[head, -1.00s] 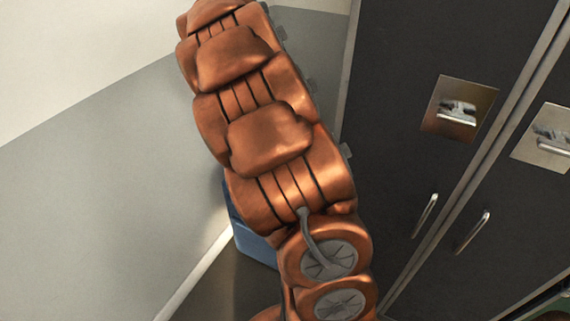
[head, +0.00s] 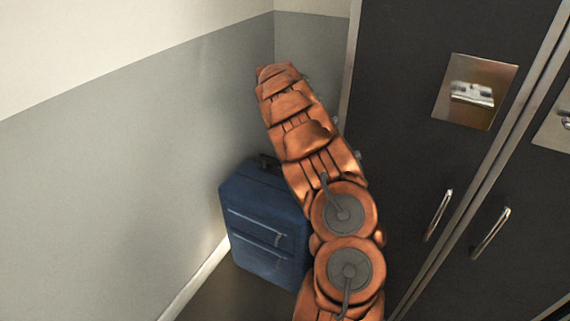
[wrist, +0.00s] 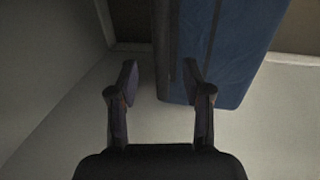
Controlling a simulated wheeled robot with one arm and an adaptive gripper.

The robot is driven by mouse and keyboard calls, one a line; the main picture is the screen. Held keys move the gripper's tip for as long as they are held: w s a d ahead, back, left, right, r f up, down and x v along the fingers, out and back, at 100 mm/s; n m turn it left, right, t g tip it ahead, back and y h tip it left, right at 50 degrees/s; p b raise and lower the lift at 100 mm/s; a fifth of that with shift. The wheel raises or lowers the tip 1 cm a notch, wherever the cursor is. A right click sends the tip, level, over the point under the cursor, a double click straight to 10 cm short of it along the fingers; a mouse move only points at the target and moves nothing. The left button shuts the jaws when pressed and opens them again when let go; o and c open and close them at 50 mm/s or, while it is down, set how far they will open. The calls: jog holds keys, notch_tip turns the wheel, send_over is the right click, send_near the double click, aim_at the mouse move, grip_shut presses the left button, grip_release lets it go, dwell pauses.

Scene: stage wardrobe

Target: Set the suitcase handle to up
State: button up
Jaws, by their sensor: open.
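The blue suitcase (head: 262,235) stands upright on the floor in the corner, partly behind my arm in the head view. Its dark handle (head: 268,162) shows at the top edge, low against the case; part of it may be hidden, and I cannot tell its exact setting. My gripper (wrist: 160,70) shows in the wrist view, open with nothing between its fingers. There the suitcase (wrist: 225,50) fills the upper middle and right, beyond the fingertips. The right finger overlaps its edge in the picture; contact cannot be told. The head view does not show the gripper's fingers.
A grey and cream wall (head: 120,170) runs along the left and behind the suitcase. Dark lockers (head: 420,60) with metal latch plates and bar handles (head: 438,215) stand close on the right. The gap between wall and lockers is narrow.

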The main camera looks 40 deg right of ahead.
jog(key=f, duration=0.4)
jog(key=d+f, duration=0.1)
jog(key=f, duration=0.1)
jog(key=shift+w+f, duration=0.15)
jog(key=shift+f, duration=0.15)
jog(key=shift+c, duration=0.4)
grip_shut()
